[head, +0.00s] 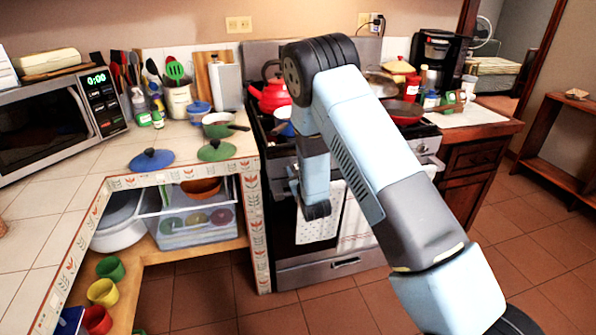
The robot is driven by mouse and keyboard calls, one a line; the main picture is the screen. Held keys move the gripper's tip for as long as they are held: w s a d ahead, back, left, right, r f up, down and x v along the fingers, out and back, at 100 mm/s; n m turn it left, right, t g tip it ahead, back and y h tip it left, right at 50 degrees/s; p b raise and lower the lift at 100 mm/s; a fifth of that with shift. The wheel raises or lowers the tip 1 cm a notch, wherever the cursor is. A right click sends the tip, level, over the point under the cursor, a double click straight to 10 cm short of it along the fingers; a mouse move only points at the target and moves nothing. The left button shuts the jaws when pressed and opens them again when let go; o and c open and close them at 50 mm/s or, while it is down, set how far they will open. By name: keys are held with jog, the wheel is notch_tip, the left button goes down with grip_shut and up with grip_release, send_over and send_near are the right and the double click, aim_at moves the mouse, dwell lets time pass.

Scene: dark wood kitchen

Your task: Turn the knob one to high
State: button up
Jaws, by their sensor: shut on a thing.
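The stove (361,265) stands at the back in the middle, with its control panel along the front below the cooktop. One stove knob (421,149) shows at the right end of the panel. My arm reaches up and over, then down to the left part of the panel. My gripper (293,181) is small and partly hidden by my wrist at the height of the panel. It is shut, apparently on a knob at the panel's left side. That knob and the fingertips are hidden, so its turn setting cannot be read.
White towels (319,217) hang on the oven front. The tiled counter (238,143) borders the stove at left. The floor before the oven is clear.

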jog(key=n, duration=0.5)
jog(key=shift+s+a+f+n, duration=0.1)
jog(key=shift+a+f+n, duration=0.1)
jog(key=shift+a+n, duration=0.1)
dwell(0.5)
jog(key=o, duration=1)
jog(key=shift+o, duration=0.2)
jog(key=v, duration=1.3)
jog(key=shift+s+d, duration=0.15)
jog(key=shift+s, duration=0.2)
jog(key=shift+w+r, duration=0.1)
